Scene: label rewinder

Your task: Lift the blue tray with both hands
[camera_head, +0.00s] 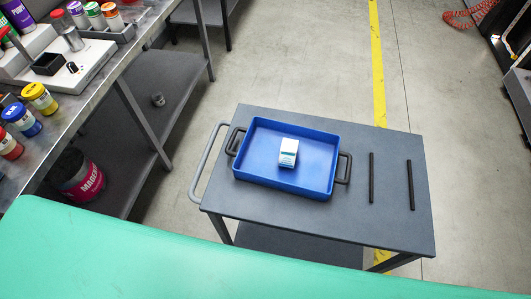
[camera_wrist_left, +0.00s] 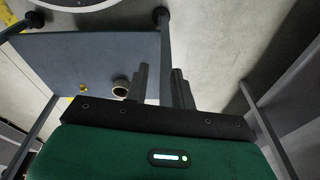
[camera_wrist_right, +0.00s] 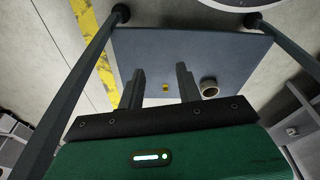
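The blue tray (camera_head: 263,184) rests on the grey cart top in the head view. It has a dark handle (camera_head: 236,141) at its left end and another dark handle (camera_head: 344,168) at its right end. A small white box with a teal label (camera_head: 288,153) stands inside the tray. Neither gripper shows in the head view. My left gripper (camera_wrist_left: 160,80) shows in the left wrist view, its two fingers apart with nothing between them. My right gripper (camera_wrist_right: 160,82) shows in the right wrist view, also with fingers apart and empty. Neither wrist view shows the tray.
The cart (camera_head: 310,218) has a push handle (camera_head: 207,163) on its left and two dark bars (camera_head: 372,178) (camera_head: 410,186) right of the tray. A metal workbench (camera_head: 75,115) with colored cans stands at left. My green body part fills the front. Floor beyond the cart is clear.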

